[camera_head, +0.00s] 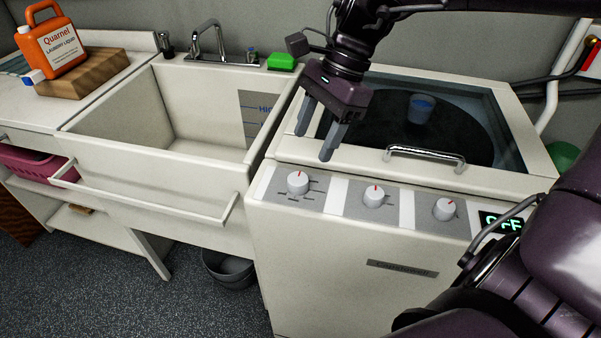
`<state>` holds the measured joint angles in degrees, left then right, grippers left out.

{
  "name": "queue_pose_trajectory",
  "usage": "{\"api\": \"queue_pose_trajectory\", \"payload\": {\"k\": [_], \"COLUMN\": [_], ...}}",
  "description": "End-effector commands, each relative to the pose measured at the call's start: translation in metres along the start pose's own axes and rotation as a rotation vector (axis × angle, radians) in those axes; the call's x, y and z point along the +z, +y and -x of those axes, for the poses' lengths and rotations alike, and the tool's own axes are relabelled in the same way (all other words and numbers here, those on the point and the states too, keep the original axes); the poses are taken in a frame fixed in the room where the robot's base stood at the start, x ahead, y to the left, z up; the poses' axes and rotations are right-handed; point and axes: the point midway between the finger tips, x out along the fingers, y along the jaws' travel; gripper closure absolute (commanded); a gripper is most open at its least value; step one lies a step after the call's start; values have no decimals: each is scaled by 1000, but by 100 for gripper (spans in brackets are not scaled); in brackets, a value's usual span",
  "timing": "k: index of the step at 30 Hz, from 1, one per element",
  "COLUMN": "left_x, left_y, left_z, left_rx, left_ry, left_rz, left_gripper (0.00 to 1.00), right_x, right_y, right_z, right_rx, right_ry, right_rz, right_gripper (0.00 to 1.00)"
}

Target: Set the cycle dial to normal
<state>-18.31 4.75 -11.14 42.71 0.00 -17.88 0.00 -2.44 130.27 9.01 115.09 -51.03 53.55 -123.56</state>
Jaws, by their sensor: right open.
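The white washing machine (345,270) stands at the right, with three white dials along its front control panel. The left dial (297,182) has its red mark pointing up. The middle dial (374,196) and the right dial (444,209) also carry red marks. The dial labels are too small to read. A lit display (500,223) at the panel's right end shows green letters, apparently OFF, partly hidden by my arm. My right gripper (315,142) is open and empty, pointing down above the machine's top front edge, just behind the left dial and apart from it. My left gripper is not in view.
The machine's dark glass lid has a chrome handle (425,155); a blue cup (421,108) shows there. Left is a deep sink (150,150) with a front rail. An orange detergent jug (52,42) stands on a wooden block. A grey bucket (228,268) sits below.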

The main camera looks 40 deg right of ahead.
Motion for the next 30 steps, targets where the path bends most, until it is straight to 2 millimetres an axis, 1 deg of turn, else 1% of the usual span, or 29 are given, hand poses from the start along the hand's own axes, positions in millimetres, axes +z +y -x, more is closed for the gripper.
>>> {"api": "queue_pose_trajectory", "payload": {"k": [1, 3, 7, 15, 18, 23, 30], "left_x": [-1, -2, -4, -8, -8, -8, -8], "left_y": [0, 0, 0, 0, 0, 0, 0], "left_z": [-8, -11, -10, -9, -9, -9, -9], "left_rx": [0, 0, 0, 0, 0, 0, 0], "left_ry": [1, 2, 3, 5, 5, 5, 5], "left_rz": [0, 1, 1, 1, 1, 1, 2], "left_gripper": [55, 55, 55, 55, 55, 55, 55], "right_x": [-3, -5, -5, -4, -4, -4, -4], "right_y": [0, 0, 0, 1, 0, 0, 0], "right_z": [-8, -13, -25, -68, -79, -88, -88], "right_rx": [0, 1, 4, 5, 4, 1, 0], "right_ry": [0, 0, 0, -1, 0, 0, 0], "right_rz": [0, 0, 0, -1, 0, -1, -1], "right_gripper": [41, 41, 41, 41, 41, 41, 41]}}
